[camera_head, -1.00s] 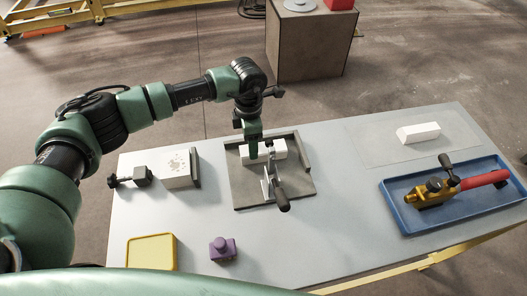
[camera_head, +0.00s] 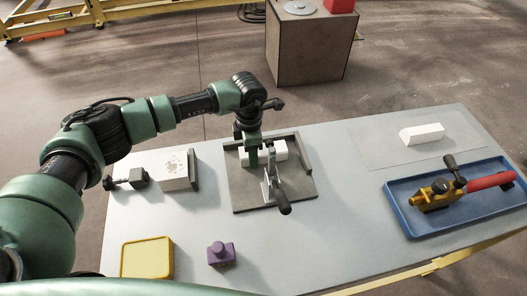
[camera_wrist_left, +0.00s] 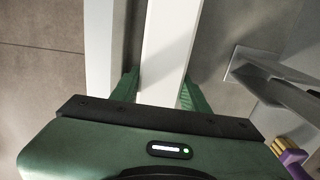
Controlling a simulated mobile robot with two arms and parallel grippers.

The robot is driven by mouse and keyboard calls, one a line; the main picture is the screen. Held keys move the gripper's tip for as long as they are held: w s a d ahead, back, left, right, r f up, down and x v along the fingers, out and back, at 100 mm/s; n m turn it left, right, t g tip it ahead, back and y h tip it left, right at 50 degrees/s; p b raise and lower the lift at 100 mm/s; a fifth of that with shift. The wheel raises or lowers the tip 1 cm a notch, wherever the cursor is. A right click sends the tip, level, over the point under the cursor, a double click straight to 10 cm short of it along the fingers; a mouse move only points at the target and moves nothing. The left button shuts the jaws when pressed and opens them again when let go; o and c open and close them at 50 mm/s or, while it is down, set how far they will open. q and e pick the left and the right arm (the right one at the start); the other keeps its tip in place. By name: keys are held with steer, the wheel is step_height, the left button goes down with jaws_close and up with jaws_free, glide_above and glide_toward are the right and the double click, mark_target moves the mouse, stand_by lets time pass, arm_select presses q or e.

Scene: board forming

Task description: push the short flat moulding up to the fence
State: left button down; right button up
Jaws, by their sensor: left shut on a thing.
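The white moulding (camera_head: 279,150) lies on the grey fixture board (camera_head: 245,194), running left to right in the head view. My left gripper (camera_head: 252,158) points down over its left part and is shut on it. In the left wrist view the moulding (camera_wrist_left: 170,45) runs between the two green fingers. A raised grey bar of the fence (camera_head: 304,163) stands along the board's right side, with a small gap between it and the moulding's right end. Contact along the back edge cannot be told. My right gripper is not in view.
A toggle clamp with a black handle (camera_head: 284,208) stands just in front of the moulding. A second white piece (camera_head: 422,133) lies on a mat at right. A blue tray (camera_head: 398,216) holds a yellow-and-red tool.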

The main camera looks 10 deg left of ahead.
mark_target(265, 149)
arm_select(q)
steer(key=shift+w+d, duration=0.1)
steer(key=shift+d, duration=0.1)
steer(key=shift+w+d+b, duration=0.25)
steer(key=shift+d+b, duration=0.35)
steer(key=shift+b, duration=0.05)
steer(key=shift+d, duration=0.1)
steer(key=shift+w+d, duration=0.1)
steer(key=shift+w+d+b, duration=0.35)
steer(key=shift+d+b, duration=0.5)
steer(key=shift+d, duration=0.05)
steer(key=c, duration=0.6)
jaws_free()
steer(key=shift+r, duration=0.1)
steer(key=shift+c, duration=0.2)
